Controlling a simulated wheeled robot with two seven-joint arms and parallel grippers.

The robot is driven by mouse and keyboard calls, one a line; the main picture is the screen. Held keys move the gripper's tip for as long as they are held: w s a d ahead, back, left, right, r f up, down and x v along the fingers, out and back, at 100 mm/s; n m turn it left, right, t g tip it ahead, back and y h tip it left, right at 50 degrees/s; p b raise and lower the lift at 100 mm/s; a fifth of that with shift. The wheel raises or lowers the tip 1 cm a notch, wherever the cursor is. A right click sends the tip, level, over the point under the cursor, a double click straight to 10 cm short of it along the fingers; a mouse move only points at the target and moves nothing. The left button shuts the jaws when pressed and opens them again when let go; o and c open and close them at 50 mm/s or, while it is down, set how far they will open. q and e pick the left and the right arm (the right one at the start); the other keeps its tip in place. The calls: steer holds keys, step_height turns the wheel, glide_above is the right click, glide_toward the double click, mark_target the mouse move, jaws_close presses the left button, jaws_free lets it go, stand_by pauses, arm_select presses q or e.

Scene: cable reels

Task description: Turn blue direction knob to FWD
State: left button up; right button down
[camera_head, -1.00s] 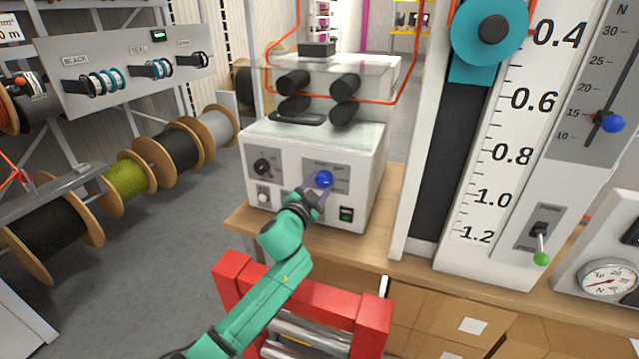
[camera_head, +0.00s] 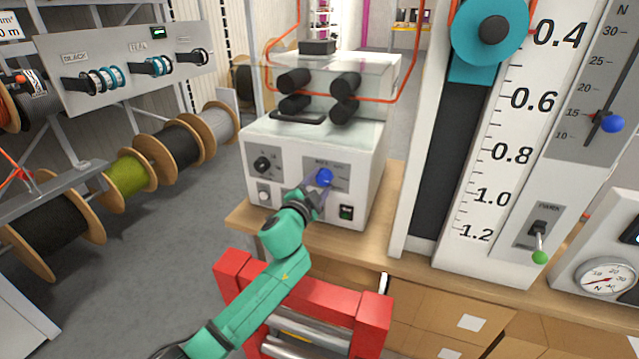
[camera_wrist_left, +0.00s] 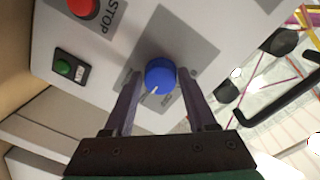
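The blue direction knob (camera_head: 324,177) sits on a grey plate on the front of a white machine (camera_head: 368,175). In the left wrist view the knob (camera_wrist_left: 160,75) has a white pointer mark at its lower left edge; the lettering on the plate is too blurred to read surely. My left gripper (camera_head: 318,191) is just in front of the knob. In the left wrist view its two fingers (camera_wrist_left: 160,98) are apart, one on each side of the knob, with visible gaps. My right gripper is not in view.
A black knob (camera_head: 262,164) and a green button (camera_head: 346,212) are on the same panel. A red STOP button (camera_wrist_left: 83,8) shows in the left wrist view. Black rollers (camera_head: 345,86) are above. A red frame (camera_head: 300,296) stands below the arm.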

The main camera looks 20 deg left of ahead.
arm_select(q)
steer(key=shift+o, duration=0.9)
steer(key=s+b, duration=0.1)
steer(key=s, duration=1.3)
steer(key=shift+s+r+b, duration=0.2)
steer(key=shift+s+b, duration=0.05)
steer(key=shift+b, duration=0.15)
